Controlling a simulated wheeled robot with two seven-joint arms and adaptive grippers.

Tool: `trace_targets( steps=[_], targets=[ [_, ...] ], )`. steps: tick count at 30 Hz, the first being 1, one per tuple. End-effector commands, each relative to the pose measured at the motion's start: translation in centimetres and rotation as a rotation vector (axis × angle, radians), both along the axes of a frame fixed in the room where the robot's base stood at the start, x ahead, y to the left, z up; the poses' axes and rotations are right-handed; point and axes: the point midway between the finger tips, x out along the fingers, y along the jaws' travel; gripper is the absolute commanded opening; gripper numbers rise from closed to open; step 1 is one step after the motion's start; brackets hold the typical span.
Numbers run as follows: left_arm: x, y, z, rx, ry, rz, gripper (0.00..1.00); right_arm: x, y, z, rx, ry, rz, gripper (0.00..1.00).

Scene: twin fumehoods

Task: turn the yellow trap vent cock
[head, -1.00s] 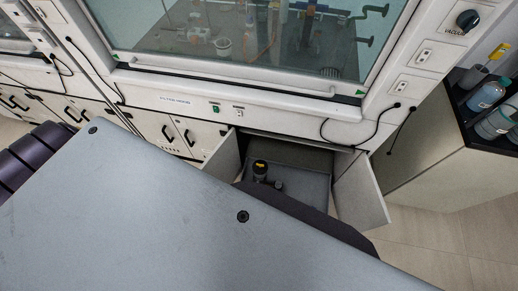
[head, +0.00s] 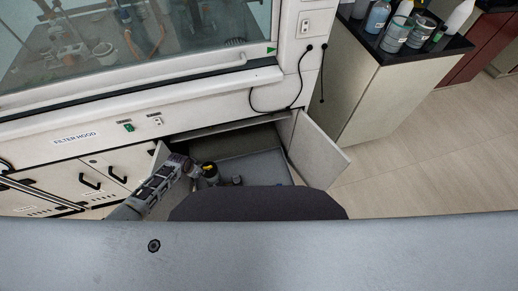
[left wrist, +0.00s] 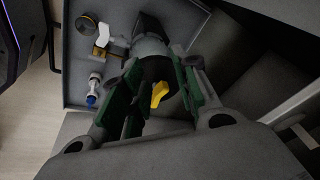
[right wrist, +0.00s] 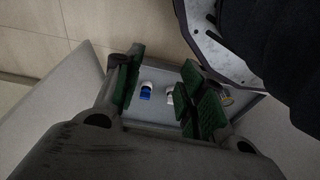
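The yellow trap vent cock (left wrist: 159,94) is a small bent lever on top of a dark, round trap (left wrist: 153,70) inside the open cabinet. In the head view the trap (head: 211,172) is partly covered by my left gripper (head: 194,171). In the left wrist view my left gripper (left wrist: 160,91) is open, its green-padded fingers on either side of the cock with gaps showing; I see no clear contact. My right gripper (right wrist: 164,88) is open and empty above the cabinet tray; it is hidden in the head view.
The grey tray (left wrist: 75,66) also holds a blue-ended fitting (left wrist: 92,98) and a round brassy part (left wrist: 87,24). Cabinet doors stand open on both sides, the right door (head: 320,152) jutting outward. The fumehood sash is above; bottles stand on the right bench. Floor at right is clear.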

Motion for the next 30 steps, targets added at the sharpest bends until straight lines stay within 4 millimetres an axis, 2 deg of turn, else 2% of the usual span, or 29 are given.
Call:
trace_targets(
  steps=[3, 13, 21, 30],
  targets=[
    [2.0, -0.2, 0.6, 0.003, -0.005, -0.038, 0.30, 0.9, 0.4, -0.1, 0.006, -0.007, 0.001, 0.40],
    [5.6, -1.3, 3.3, 0.009, 0.003, -0.151, 0.30, 3.2, 1.3, 1.4, 0.019, -0.025, 0.002, 0.40],
    [7.3, -2.1, 5.3, 0.021, 0.019, -0.251, 0.30, 4.7, 2.0, 2.8, 0.031, -0.040, 0.005, 0.40],
    [8.1, -2.9, 7.4, 0.039, 0.052, -0.368, 0.30, 5.8, 2.6, 4.8, 0.045, -0.054, 0.009, 0.40]
  ],
)
